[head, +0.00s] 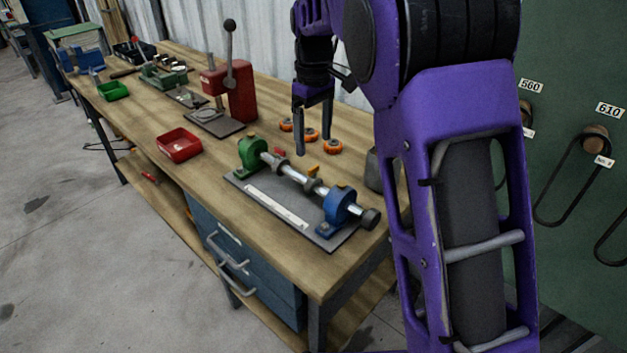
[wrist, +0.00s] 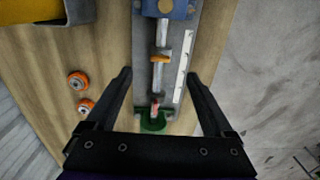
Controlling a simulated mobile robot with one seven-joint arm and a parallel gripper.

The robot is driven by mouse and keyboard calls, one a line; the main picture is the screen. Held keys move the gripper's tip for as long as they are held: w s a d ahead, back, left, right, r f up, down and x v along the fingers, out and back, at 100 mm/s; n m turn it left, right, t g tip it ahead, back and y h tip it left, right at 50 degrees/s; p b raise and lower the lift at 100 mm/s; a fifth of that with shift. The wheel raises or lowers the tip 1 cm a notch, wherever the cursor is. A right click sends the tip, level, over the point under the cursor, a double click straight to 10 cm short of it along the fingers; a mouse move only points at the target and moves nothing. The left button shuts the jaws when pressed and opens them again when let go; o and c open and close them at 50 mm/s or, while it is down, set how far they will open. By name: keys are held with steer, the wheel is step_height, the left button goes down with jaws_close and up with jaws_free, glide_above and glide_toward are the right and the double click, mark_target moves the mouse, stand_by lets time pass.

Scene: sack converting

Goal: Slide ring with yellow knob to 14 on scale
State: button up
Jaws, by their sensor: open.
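A steel shaft (head: 293,174) runs between a green bearing block (head: 250,154) and a blue bearing block (head: 338,205) on a grey baseplate. A ring with a yellow knob (head: 313,176) sits on the shaft nearer the blue block; the knob also shows in the wrist view (wrist: 158,57). A second ring with a red knob (head: 279,157) sits near the green block. A white scale (head: 276,206) lies along the front of the plate; its numbers are too small to read. My gripper (head: 313,148) is open and empty above and behind the shaft, apart from both rings.
Several orange rollers (head: 333,147) lie behind the fixture. A red bin (head: 179,145) and a red lever press (head: 233,90) stand to the left on the wooden bench. A dark cylinder (head: 374,168) stands right of the fixture. The bench's front edge is close to the plate.

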mark_target(314, 173)
step_height(314, 173, down, 12)
steer(key=shift+r+b, duration=0.15)
steer(key=shift+b, duration=0.5)
steer(key=shift+c, duration=0.4)
jaws_close()
